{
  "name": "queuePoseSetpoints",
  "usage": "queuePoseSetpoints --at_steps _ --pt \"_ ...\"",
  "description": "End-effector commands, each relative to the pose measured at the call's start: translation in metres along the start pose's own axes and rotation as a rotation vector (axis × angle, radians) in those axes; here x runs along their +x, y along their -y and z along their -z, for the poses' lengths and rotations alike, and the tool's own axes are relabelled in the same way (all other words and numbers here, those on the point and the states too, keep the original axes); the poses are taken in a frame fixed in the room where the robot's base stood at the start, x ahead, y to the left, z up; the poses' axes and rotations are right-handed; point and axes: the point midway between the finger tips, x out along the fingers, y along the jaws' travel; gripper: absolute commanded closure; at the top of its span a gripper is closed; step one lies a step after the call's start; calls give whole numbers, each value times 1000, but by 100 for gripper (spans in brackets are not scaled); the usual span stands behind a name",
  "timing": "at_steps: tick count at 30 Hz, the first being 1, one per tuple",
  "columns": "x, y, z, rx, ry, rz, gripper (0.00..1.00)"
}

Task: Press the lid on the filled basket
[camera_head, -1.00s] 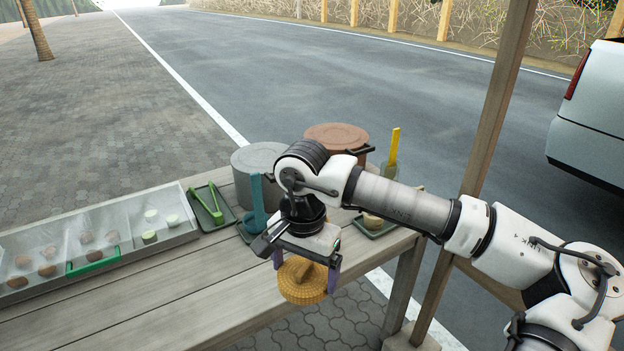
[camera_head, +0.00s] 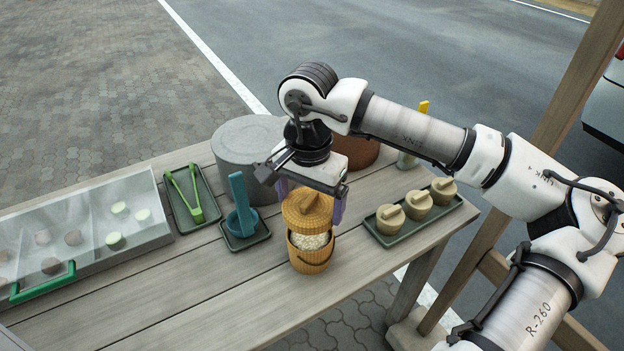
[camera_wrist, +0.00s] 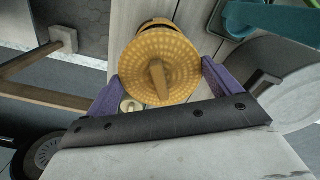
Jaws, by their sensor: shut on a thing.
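The round woven yellow lid (camera_head: 303,217) with a ridge-like knob is held between the purple fingers of my gripper (camera_head: 310,202). In the wrist view the lid (camera_wrist: 185,65) fills the space before my gripper (camera_wrist: 162,92), its knob toward me. The yellow basket (camera_head: 310,258) stands upright on the table under the lid, near the front edge. White grainy filling (camera_head: 312,240) shows in its mouth, so the lid is apart from the rim. In the wrist view the lid hides most of the basket.
A tray of small lidded pots (camera_head: 418,208) stands right of the basket. The clear case (camera_head: 85,230) is far left. The front-left planks are bare.

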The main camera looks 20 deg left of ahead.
Motion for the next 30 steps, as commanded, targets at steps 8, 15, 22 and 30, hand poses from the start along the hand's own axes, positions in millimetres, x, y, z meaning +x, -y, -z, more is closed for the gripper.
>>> queuePoseSetpoints --at_steps 8,15,22,30 --pt "8 0 0 0 1 -1 32" --pt "28 0 0 0 1 1 32" --pt "52 0 0 0 0 0 32" --pt "57 0 0 0 0 0 32"
